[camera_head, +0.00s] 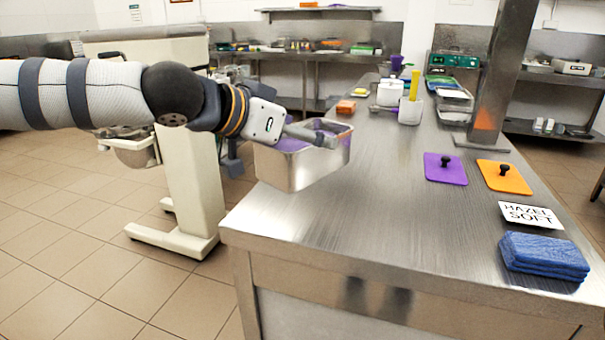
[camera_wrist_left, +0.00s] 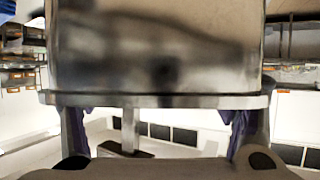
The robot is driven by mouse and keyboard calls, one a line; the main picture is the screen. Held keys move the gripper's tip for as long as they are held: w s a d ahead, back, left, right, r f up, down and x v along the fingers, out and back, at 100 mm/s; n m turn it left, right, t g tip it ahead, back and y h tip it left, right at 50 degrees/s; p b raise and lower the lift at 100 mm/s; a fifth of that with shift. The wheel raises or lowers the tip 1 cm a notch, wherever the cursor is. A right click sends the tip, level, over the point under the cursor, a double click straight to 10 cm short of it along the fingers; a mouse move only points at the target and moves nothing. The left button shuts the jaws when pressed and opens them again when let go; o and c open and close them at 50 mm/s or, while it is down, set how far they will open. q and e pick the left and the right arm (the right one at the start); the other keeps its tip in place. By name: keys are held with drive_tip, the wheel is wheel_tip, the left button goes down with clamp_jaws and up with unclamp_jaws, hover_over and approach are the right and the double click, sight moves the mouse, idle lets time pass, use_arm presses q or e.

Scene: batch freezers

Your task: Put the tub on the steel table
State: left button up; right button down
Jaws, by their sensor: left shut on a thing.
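The tub (camera_head: 303,167) is a rectangular steel pan with purple contents, at the left edge of the steel table (camera_head: 345,215) in the head view. My left gripper (camera_head: 312,134) is shut on the tub at its upper rim. The tub looks upright, and its base overlaps the table's left edge in the picture. I cannot tell whether it touches the top. In the left wrist view the tub's steel wall (camera_wrist_left: 155,50) and rim fill the upper middle, in front of the left gripper (camera_wrist_left: 160,128). My right gripper is not in view.
A purple lid (camera_head: 446,170), an orange lid (camera_head: 505,178), a "HAZEL SOFT" card (camera_head: 531,215) and folded blue cloths (camera_head: 543,256) lie on the right. White containers (camera_head: 410,111) and an orange block (camera_head: 345,107) stand farther back. A steel post (camera_head: 497,80) rises at right. The table's front middle is clear.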

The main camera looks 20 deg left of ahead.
use_arm(q)
drive_tip(key=w+f, duration=0.2)
drive_tip(key=w+a+f, duration=0.1)
drive_tip(key=w+f, duration=0.1)
drive_tip(key=f, duration=0.1)
drive_tip(key=shift+w+a+f+b, duration=0.1)
drive_tip(key=shift+a+f+b, duration=0.1)
drive_tip(key=shift+b, duration=0.1)
wheel_tip(320, 180, down, 4)
drive_tip(key=shift+w+r+b, duration=0.1)
drive_tip(key=shift+r+b, duration=0.15)
drive_tip(key=shift+b, duration=0.15)
drive_tip(key=shift+r, duration=0.1)
drive_tip(key=shift+c, duration=0.2)
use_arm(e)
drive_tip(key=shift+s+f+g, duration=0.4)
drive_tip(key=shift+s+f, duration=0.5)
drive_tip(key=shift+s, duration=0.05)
use_arm(q)
drive_tip(key=o, duration=1.3)
drive_tip(key=shift+f, duration=0.2)
drive_tip(key=o, duration=0.5)
drive_tip(key=shift+r, duration=0.1)
drive_tip(key=shift+c, duration=0.2)
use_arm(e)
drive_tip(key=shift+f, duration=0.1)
